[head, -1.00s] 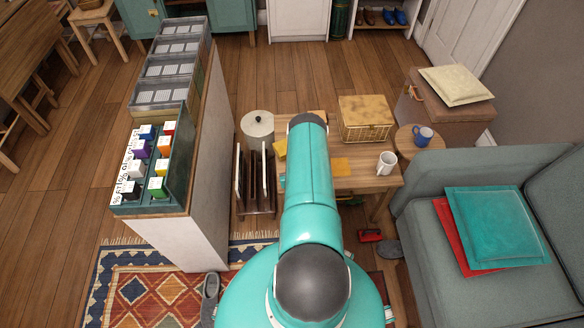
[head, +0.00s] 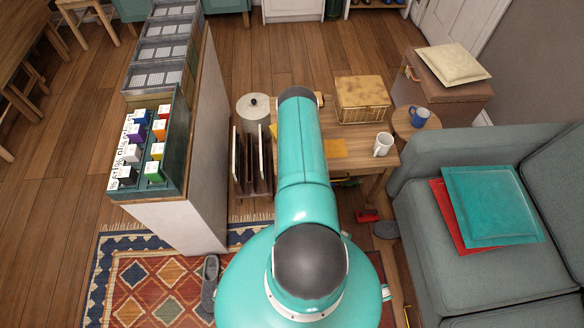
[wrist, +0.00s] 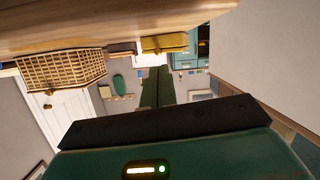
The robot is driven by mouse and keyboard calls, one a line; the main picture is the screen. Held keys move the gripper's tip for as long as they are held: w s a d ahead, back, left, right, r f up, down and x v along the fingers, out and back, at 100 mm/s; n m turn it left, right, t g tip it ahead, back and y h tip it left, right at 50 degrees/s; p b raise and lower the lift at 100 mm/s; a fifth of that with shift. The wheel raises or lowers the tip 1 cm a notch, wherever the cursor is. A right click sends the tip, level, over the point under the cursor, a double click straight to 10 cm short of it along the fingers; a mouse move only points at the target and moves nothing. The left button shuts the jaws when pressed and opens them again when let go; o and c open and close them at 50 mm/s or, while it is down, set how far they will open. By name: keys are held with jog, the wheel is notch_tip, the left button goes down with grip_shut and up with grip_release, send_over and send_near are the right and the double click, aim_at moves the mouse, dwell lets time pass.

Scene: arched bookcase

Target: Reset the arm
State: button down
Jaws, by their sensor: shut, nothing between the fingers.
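My arm stretches forward from my body over the front of a low wooden table (head: 375,159) in the head view. Its far end hides my gripper there. In the wrist view my gripper (wrist: 157,72) shows as two green fingers side by side, shut, with nothing between them. The wrist picture looks upside down, with a wooden surface (wrist: 150,25) across its top. A wicker basket (wrist: 62,70) and a yellow object (wrist: 165,43) sit against that surface, apart from the fingers.
A white-sided shelf unit (head: 185,225) with boxes stands left. Upright boards (head: 250,165) in a rack and a round canister (head: 253,108) are beside the table. The table bears a basket (head: 361,100) and white mug (head: 383,144). A grey sofa (head: 445,265) stands right.

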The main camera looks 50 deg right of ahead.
jog(key=v, duration=0.4)
jog(key=shift+d, duration=0.1)
